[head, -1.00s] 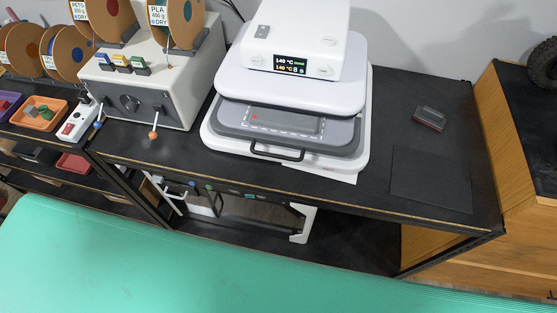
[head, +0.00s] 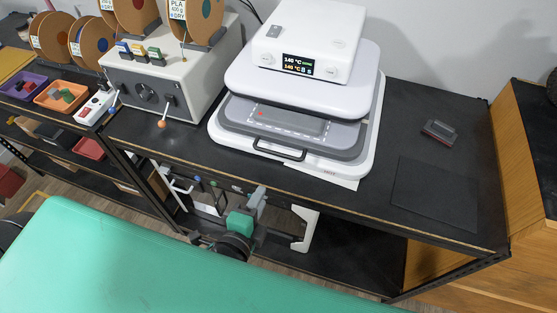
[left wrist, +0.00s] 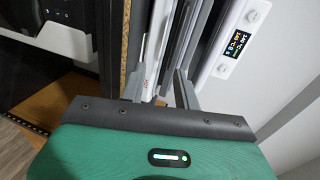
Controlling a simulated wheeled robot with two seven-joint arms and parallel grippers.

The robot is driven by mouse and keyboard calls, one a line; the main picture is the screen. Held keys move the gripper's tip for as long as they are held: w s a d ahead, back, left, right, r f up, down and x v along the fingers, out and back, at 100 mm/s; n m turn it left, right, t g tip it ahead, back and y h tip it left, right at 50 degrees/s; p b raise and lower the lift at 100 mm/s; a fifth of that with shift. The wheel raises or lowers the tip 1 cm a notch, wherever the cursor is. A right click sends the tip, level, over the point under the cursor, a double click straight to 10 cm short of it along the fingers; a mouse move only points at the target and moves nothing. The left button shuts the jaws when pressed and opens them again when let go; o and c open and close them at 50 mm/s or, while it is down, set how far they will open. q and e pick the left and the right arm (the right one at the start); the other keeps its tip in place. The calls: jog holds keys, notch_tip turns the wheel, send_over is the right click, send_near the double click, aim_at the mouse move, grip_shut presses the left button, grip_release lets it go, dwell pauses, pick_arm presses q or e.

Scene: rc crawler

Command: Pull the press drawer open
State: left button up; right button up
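The white heat press (head: 312,55) stands on the black table. Its grey drawer (head: 290,128) sits between the upper plate and the white base, with a black bar handle (head: 279,150) on the front. My left gripper (head: 257,201) is in front of the table's front edge, below and nearer than the handle, apart from it. In the left wrist view its two grey fingers (left wrist: 161,80) are spread with a gap between them and nothing visibly held. The press's side and lit display (left wrist: 236,43) show beyond them. My right gripper is in neither view.
A grey control box (head: 168,80) with levers and filament spools stands left of the press. A dark mat (head: 435,193) and a small grey-red block (head: 440,130) lie to the right. A shelf is under the table. A green surface (head: 130,270) fills the foreground.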

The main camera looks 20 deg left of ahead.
pick_arm(q)
jog(key=w+p, duration=0.2)
jog(key=w, duration=0.4)
jog(key=w+p, duration=0.2)
jog(key=w, duration=0.3)
jog(key=shift+w+a+r, duration=0.1)
jog(key=shift+w+r, duration=0.1)
jog(key=shift+w, duration=0.2)
jog(key=shift+w+f, duration=0.25)
jog(key=shift+w, duration=0.45)
grip_shut()
